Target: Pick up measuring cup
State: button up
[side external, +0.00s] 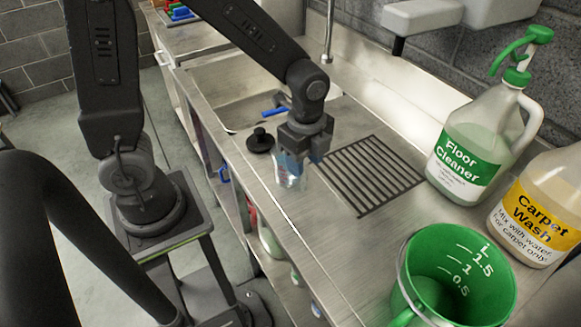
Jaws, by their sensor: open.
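A small clear cup (290,180) with faint markings, which looks like the measuring cup, stands on the steel counter near its front edge. My gripper (302,158) is open, pointing down right at the cup. The blue-tinted fingertips overlap the cup's upper part, which is partly hidden by the gripper. I cannot tell whether the fingers straddle the rim or touch it.
A black plug-like disc (260,142) lies just left of the gripper, near the sink (225,100). A drain grate (372,175) is to the right. A Floor Cleaner jug (478,150), a Carpet Wash jug (540,215) and a green graduated bucket (455,278) stand further right.

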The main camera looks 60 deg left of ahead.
aim_at(305, 173)
jog(key=shift+d+f, duration=0.1)
jog(key=shift+f, duration=3.3)
jog(key=shift+c, duration=0.4)
grip_shut()
